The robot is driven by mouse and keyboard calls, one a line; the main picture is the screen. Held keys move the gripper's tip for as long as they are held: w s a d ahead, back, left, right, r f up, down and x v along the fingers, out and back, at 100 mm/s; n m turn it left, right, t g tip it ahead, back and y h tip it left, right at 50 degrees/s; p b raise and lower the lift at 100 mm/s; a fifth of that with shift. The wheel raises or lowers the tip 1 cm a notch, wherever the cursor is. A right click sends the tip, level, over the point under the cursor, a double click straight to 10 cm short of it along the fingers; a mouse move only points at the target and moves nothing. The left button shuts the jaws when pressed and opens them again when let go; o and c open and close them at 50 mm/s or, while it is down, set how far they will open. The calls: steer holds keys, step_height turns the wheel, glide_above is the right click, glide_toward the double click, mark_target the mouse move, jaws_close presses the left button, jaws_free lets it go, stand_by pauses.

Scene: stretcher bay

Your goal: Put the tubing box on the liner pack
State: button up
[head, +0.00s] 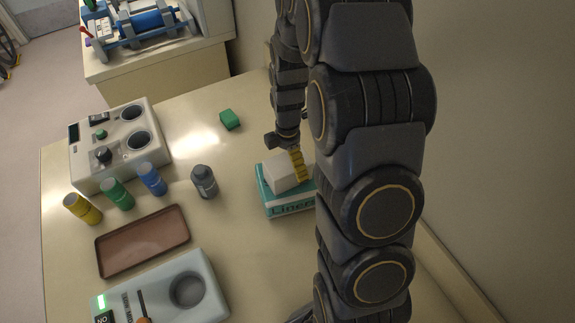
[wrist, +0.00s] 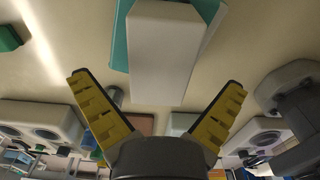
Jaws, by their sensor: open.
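The liner pack (head: 290,208) is a teal box with "Liners" on its front, lying on the table beside my arm. A plain white box, which I take as the tubing box (head: 281,174), rests on top of it. My gripper (head: 298,165) is right at the white box, with one yellow finger showing at its right side. In the wrist view, my gripper (wrist: 158,82) is open, its fingers spread on both sides of the white box (wrist: 164,45) with gaps between. The teal pack (wrist: 120,40) shows behind it. My arm hides part of the pack's right side in the head view.
A green block (head: 230,119) lies behind the pack. A grey bottle (head: 204,182) stands to its left. Further left are yellow, green and blue cylinders (head: 151,179), a brown tray (head: 143,241), a control box (head: 120,150) and a pale device (head: 215,295). Table around the pack's left is clear.

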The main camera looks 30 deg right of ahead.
mark_target(287, 162)
step_height(287, 162, up, 8)
steer(key=shift+f, duration=0.15)
steer(key=shift+a+r, duration=0.1)
steer(key=shift+r, duration=0.25)
steer(key=s+a+r+m, duration=0.3)
steer(key=s+m, duration=0.3)
steer(key=s, duration=0.1)
steer(key=s+a+r+m+g, duration=0.1)
steer(key=s+a+r+m, duration=0.2)
steer(key=s+m, duration=0.3)
steer(key=s+a+r+m, duration=0.3)
steer(key=s+m, duration=0.3)
steer(key=s, duration=0.3)
steer(key=shift+s+a+r+g, duration=0.15)
steer(key=shift+s+a+g, duration=0.2)
steer(key=shift+a, duration=0.4)
